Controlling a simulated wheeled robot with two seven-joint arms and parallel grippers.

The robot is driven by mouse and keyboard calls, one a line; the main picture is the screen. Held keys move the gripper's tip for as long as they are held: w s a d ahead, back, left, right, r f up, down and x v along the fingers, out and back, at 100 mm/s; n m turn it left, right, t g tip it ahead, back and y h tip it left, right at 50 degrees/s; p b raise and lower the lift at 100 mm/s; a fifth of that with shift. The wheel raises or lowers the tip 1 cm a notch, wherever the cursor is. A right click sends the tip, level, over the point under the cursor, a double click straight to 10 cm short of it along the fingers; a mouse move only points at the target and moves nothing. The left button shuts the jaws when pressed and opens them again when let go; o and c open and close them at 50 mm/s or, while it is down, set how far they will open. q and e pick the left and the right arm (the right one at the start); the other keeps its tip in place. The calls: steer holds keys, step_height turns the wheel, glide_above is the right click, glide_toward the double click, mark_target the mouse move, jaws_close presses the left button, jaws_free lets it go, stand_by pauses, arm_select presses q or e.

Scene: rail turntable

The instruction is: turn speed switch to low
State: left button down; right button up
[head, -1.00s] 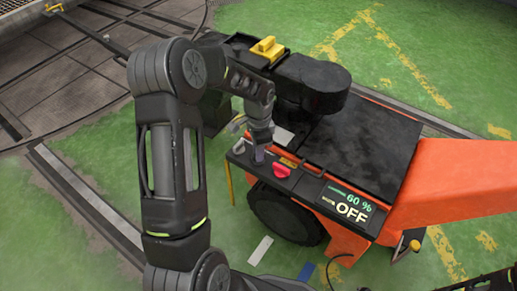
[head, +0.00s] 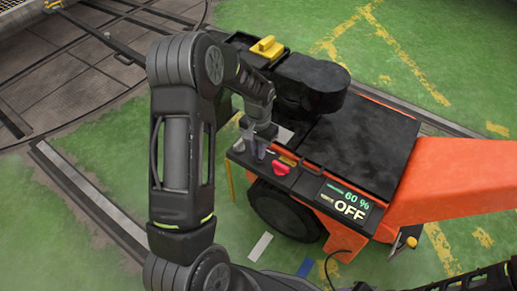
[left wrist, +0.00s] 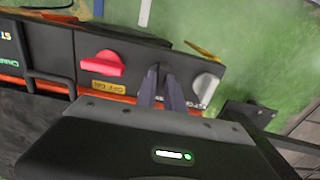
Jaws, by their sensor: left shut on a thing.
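My left gripper (head: 258,152) is down at the control panel (head: 312,186) of the orange machine. In the left wrist view its two fingers (left wrist: 161,78) are close together at the panel, between a red knob (left wrist: 101,64) marked OFF ON and a pale grey knob (left wrist: 207,86). They are shut on a small part there, which I take to be the speed switch; the fingers hide most of it. The lettering by the grey knob is partly covered. The red knob also shows in the head view (head: 281,168). My right gripper is not in view.
The panel display (head: 346,201) reads 60 % and OFF. A black deck (head: 362,145) and an orange body part (head: 455,180) lie right of the panel. A yellow block (head: 267,46) sits on the machine behind my arm.

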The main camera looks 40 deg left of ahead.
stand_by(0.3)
arm_select(q)
steer(key=c, duration=1.4)
jaws_free()
steer(key=shift+c, duration=0.2)
steer(key=shift+r, duration=0.1)
step_height(320, 180, up, 8)
steer(key=shift+f+p, duration=0.15)
steer(key=shift+p, duration=0.95)
